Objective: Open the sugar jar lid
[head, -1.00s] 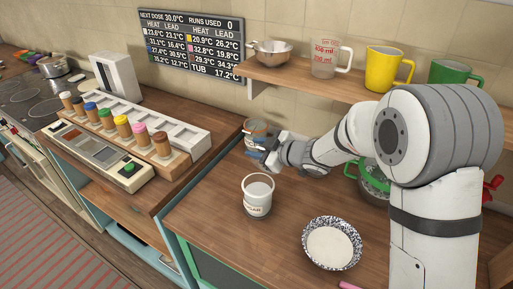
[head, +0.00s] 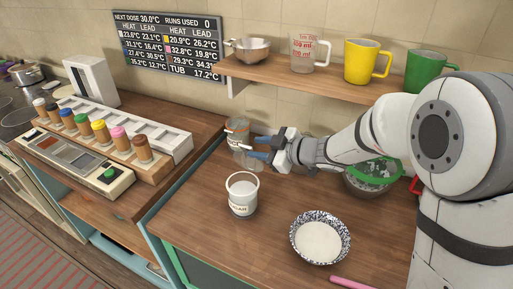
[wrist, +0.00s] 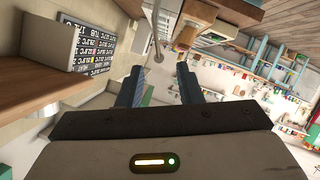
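The sugar jar (head: 242,208) is a pale, upright jar with a dark-lettered label, standing on the wooden counter in the head view. Its round top (head: 242,184) looks whitish; I cannot tell whether a lid is on it. My gripper (head: 257,147) is above and behind the jar in the picture, apart from it, pointing left. Its two blue fingers are spread with a gap between them, and I see nothing held. The wrist view shows the open fingers (wrist: 163,84) too; the sugar jar is not recognisable there.
A clear jar (head: 238,131) with red and blue markings stands close behind my fingertips. A speckled bowl (head: 320,262) of white contents is to the front right. A green-rimmed container (head: 369,182) sits under my arm. A shelf (head: 290,80) with mugs runs above.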

